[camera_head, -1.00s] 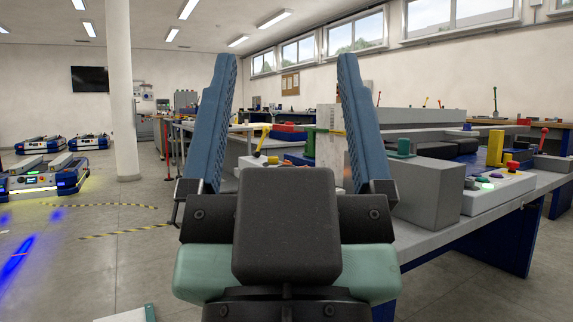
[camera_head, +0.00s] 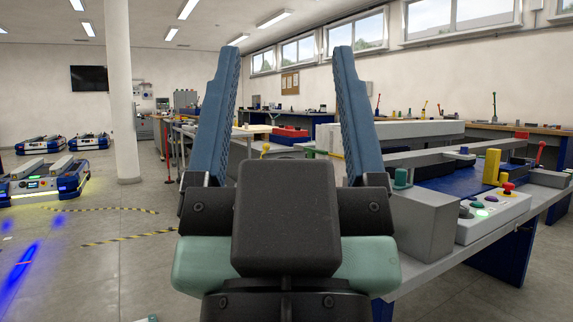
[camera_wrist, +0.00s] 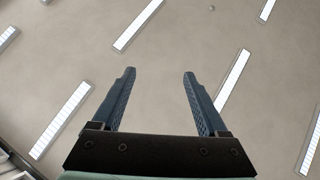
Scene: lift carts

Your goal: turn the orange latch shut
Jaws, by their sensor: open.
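My gripper (camera_head: 287,50) is open and empty, its two blue fingers pointing up in the middle of the head view. In the wrist view my gripper (camera_wrist: 160,73) also shows open, with only ceiling beyond it. I cannot make out the orange latch in either view now; my gripper and wrist hide part of the nearest bench. That workbench (camera_head: 450,250) stands to the right of my gripper.
The bench carries a grey box (camera_head: 425,225), a green knob (camera_head: 401,178), a yellow block (camera_head: 492,166) and a button panel (camera_head: 492,216) with a red button (camera_head: 508,187). A white pillar (camera_head: 123,100) and low carts (camera_head: 45,183) stand left. Open floor lies at left.

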